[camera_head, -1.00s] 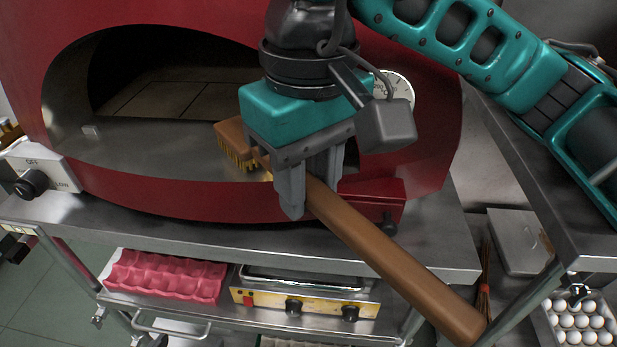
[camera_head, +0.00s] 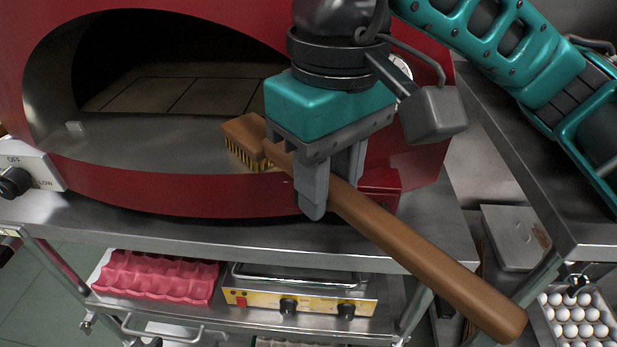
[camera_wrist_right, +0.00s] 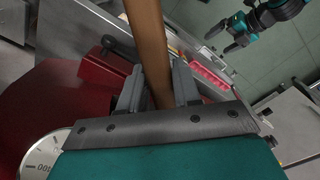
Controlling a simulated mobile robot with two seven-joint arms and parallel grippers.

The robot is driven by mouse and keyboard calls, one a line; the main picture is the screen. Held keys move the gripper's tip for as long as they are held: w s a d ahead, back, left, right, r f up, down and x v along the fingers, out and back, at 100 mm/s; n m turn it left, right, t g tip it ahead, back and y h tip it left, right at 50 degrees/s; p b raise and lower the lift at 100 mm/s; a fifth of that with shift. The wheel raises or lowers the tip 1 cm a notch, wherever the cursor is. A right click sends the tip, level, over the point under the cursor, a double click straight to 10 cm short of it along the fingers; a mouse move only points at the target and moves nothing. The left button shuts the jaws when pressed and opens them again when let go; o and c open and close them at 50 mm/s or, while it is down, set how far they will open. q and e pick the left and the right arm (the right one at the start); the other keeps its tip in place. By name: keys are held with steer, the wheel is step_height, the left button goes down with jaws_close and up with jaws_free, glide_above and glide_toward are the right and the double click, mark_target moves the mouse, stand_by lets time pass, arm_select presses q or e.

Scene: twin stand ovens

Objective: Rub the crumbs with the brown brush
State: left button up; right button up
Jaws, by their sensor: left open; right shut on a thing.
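The brown brush (camera_head: 415,248) has a long wooden handle and a block head with yellow bristles pointing down. My right gripper (camera_head: 336,190) is shut on the handle close to the head, and the handle slants down to the right. The brush head is over the front ledge of the red oven (camera_head: 160,192); I cannot tell whether the bristles touch it. In the right wrist view the handle (camera_wrist_right: 148,45) runs up between the jaws. My left gripper (camera_wrist_right: 222,40) is open and empty there, off at the upper right. I cannot make out any crumbs.
Below the steel table (camera_head: 230,236), a pink egg tray (camera_head: 155,277) and a yellow-fronted appliance (camera_head: 290,298) stand on a shelf. White eggs (camera_head: 572,315) are at the lower right.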

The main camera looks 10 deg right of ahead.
steer(key=shift+d+b, duration=0.5)
steer(key=shift+b, duration=0.35)
steer(key=a, duration=0.1)
steer(key=w+a, duration=0.1)
steer(key=a, duration=0.1)
steer(key=shift+w+a, duration=0.1)
steer(key=shift+a, duration=0.1)
stand_by(0.8)
steer(key=shift+r, duration=0.15)
